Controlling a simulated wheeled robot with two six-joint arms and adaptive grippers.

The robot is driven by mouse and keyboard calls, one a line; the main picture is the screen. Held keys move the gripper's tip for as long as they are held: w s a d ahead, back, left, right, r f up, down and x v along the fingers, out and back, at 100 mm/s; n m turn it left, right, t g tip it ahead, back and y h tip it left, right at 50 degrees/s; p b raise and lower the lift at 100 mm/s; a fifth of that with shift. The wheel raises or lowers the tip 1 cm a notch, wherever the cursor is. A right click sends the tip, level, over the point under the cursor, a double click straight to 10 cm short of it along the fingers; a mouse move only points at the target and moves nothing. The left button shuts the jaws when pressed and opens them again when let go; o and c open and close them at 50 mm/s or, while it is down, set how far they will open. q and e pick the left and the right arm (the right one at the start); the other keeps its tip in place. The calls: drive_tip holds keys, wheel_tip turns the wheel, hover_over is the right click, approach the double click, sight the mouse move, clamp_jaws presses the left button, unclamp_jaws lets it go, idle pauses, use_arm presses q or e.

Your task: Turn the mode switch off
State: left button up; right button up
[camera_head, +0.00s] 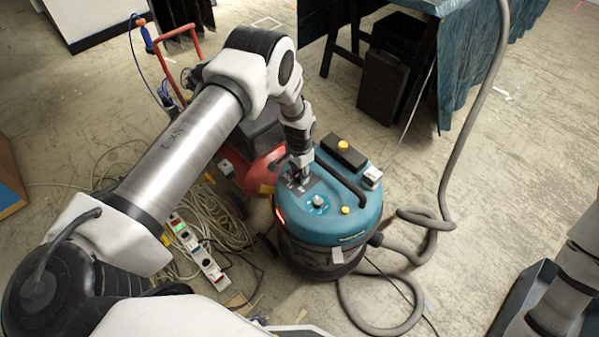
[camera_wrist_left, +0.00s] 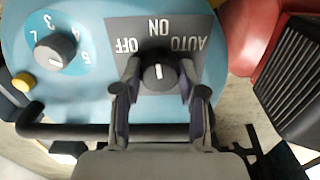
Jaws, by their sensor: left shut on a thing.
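The mode switch (camera_wrist_left: 158,75) is a dark round knob with a white pointer line. It sits on a grey plate marked OFF, ON and AUTO, upside down in the left wrist view, and its line points up toward ON. The plate is on the blue top of a vacuum cleaner (camera_head: 325,215). My left gripper (camera_wrist_left: 158,90) has its fingers on either side of the knob and is shut on it. In the head view my left gripper (camera_head: 300,180) reaches down onto the vacuum's top and hides the knob. My right gripper is out of view.
A numbered dial (camera_wrist_left: 55,50), a yellow button (camera_wrist_left: 25,82) and a black handle (camera_wrist_left: 75,131) are close by on the vacuum. A red machine (camera_head: 252,165) stands behind it. A grey hose (camera_head: 440,215) and coiled cables (camera_head: 215,220) lie around on the floor.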

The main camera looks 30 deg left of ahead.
sight(299, 174)
use_arm(q)
drive_tip(key=n, duration=0.4)
drive_tip(key=shift+s+n+b, duration=0.1)
drive_tip(key=shift+n+b, duration=0.25)
drive_tip(key=shift+n, duration=0.05)
drive_tip(key=n, duration=0.6)
drive_tip(key=shift+f, duration=0.1)
drive_tip(key=o, duration=1.1)
drive_tip(key=shift+o, duration=0.2)
drive_tip(key=shift+r, duration=0.35)
wheel_tip(299, 174, up, 12)
drive_tip(key=shift+f, duration=0.25)
